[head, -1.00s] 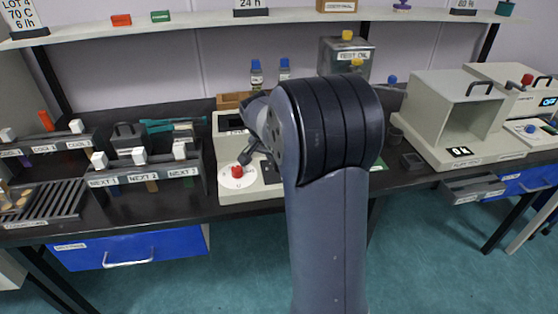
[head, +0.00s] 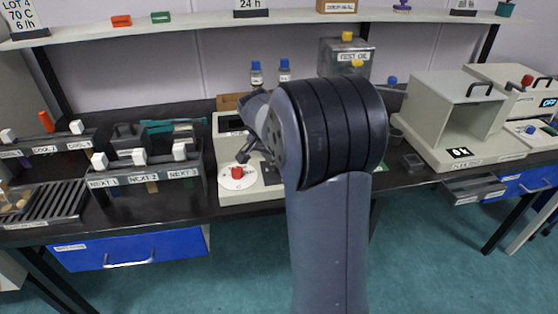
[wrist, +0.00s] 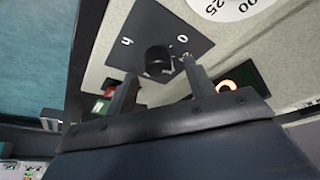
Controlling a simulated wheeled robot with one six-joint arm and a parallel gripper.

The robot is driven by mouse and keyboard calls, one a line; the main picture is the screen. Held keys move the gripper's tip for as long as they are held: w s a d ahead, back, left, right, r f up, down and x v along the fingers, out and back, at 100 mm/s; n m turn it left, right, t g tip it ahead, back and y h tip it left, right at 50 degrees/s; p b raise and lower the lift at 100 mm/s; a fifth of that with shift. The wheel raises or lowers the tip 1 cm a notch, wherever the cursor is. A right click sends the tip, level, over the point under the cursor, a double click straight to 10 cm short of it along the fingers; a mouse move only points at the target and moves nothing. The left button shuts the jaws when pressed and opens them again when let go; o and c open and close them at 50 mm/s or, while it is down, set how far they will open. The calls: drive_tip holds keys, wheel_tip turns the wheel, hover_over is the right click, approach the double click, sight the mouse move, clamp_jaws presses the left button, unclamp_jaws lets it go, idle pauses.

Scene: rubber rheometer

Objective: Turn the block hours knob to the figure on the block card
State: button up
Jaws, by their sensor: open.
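In the wrist view a black round knob (wrist: 158,62) stands on a dark plate (wrist: 185,28) marked "h" and "0"; it appears to be the hours knob. My gripper (wrist: 159,67) is open, with one finger on each side of the knob in the picture. I cannot tell whether they touch it. In the head view my arm hides most of the plate and the knob. Cards on the shelf read "24 h" (head: 250,4), "LOT 4 70 C 6 /h" (head: 22,17) and one partly cut off (head: 463,4). I cannot tell which is the block card.
A white dial with a red knob (head: 238,171) lies left of my gripper on the pale machine (head: 228,125). A rack marked NEXT (head: 145,173) stands further left. A pale open-fronted box (head: 455,110) stands right. A glowing orange ring (wrist: 226,85) is close to the right finger.

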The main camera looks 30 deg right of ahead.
drive_tip(key=v, duration=0.9)
drive_tip(key=shift+r+p, duration=0.3)
drive_tip(key=shift+p, duration=0.15)
drive_tip(key=shift+s+a, duration=0.1)
drive_tip(key=b+x, duration=0.1)
drive_tip(key=x, duration=0.9)
drive_tip(key=shift+f, duration=0.4)
drive_tip(key=shift+n, duration=0.3)
